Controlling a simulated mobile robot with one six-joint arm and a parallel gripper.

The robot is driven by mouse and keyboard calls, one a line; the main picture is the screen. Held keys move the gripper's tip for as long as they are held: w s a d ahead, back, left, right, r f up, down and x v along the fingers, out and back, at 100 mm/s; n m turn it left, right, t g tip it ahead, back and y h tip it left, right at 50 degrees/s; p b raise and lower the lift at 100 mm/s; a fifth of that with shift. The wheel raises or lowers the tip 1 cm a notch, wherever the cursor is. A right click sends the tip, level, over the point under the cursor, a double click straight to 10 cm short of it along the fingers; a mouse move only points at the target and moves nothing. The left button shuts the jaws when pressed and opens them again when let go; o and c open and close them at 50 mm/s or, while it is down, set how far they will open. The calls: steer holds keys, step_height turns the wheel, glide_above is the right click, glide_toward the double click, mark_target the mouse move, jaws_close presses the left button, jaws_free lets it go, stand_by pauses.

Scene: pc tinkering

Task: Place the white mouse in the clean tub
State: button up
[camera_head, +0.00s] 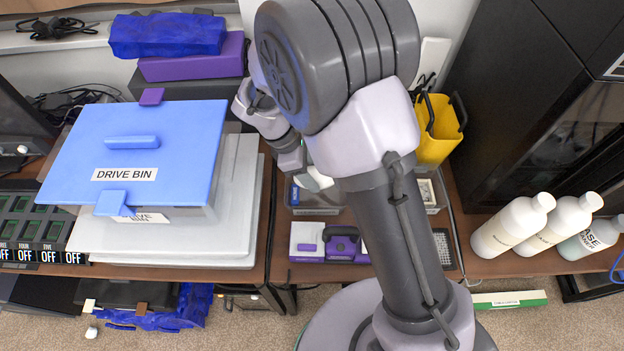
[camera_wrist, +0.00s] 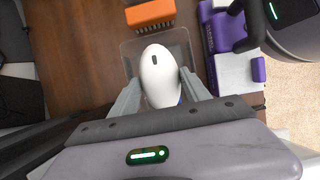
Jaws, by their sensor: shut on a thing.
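The white mouse (camera_wrist: 158,72) is between the two fingers of my gripper (camera_wrist: 158,92) in the wrist view, with its dark scroll wheel facing the camera. The gripper is shut on its sides. A small clear tub (camera_wrist: 128,50) shows behind and around the mouse in that view. I cannot tell how far the mouse is above the tub's floor, and no label on the tub is readable. In the head view, my arm hides most of the gripper. A grey see-through tub (camera_head: 318,210) shows partly below it on the brown desk.
An orange block-shaped item (camera_wrist: 150,12) lies just beyond the tub. A purple and white device (camera_head: 330,243) sits at the desk's front edge. A yellow bucket (camera_head: 437,130), white bottles (camera_head: 513,225) and the blue drive bin lid (camera_head: 140,140) stand to the sides.

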steer(key=shift+d+f+b, duration=0.15)
steer(key=shift+f+b, duration=0.6)
steer(key=shift+f, duration=1.3)
steer(key=o, duration=1.4)
steer(key=d+p+v, duration=0.1)
steer(key=p+v, duration=0.5)
steer(key=v, duration=0.7)
steer(key=s+d+r+m+t+y, duration=0.1)
steer(key=s+d+r+m+y, duration=0.15)
steer(key=d+r+m, duration=0.35)
steer(key=s+d+r+m+y, duration=0.1)
steer(key=s+r+m, duration=0.2)
steer(key=r, duration=0.5)
steer(key=s+d+r+m+t+y, duration=0.1)
steer(key=s+r+m, duration=0.1)
steer(key=s+m, duration=0.2)
steer(key=s+d+r+m+t+y, duration=0.1)
steer(key=s+d+r+m+t, duration=0.1)
steer(key=s+m, duration=0.2)
steer(key=s+d+r+m+t+y, duration=0.1)
steer(key=s+d+r+m+t, duration=0.1)
steer(key=m, duration=0.3)
steer(key=shift+s+d, duration=0.2)
steer(key=shift+s, duration=0.7)
